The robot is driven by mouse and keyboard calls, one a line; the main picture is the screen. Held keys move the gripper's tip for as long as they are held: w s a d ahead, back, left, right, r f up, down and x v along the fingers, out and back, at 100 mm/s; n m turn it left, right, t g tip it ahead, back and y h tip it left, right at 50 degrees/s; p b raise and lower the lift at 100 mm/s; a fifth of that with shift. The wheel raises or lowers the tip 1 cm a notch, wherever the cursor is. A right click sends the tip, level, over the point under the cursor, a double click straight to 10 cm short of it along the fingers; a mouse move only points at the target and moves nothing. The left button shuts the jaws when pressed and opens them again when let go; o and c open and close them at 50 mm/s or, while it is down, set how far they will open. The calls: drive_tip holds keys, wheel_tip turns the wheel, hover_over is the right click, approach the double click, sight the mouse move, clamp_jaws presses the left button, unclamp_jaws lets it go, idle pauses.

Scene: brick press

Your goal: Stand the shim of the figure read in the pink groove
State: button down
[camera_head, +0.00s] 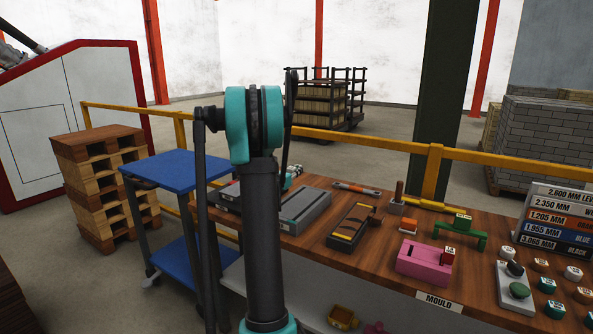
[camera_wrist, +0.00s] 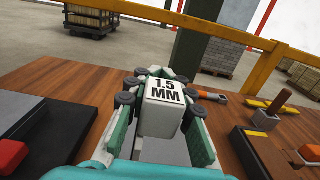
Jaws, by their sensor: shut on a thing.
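My gripper (camera_wrist: 158,88) is shut on a white shim (camera_wrist: 162,108) whose top face reads "1.5 MM"; it is above the brown bench. In the head view my gripper (camera_head: 291,176) is mostly hidden behind my arm, over the bench's back left. A board (camera_head: 556,221) at the right lists several figures in MM on coloured strips, partly cut off.
A grey tray (camera_head: 305,213), a dark tray with yellow pieces (camera_head: 350,238) and a green stand (camera_head: 471,237) are on the bench. A yellow rail (camera_head: 400,145) runs behind. A blue trolley (camera_head: 180,171) stands left.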

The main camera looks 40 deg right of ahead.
drive_tip(key=shift+f, duration=1.95)
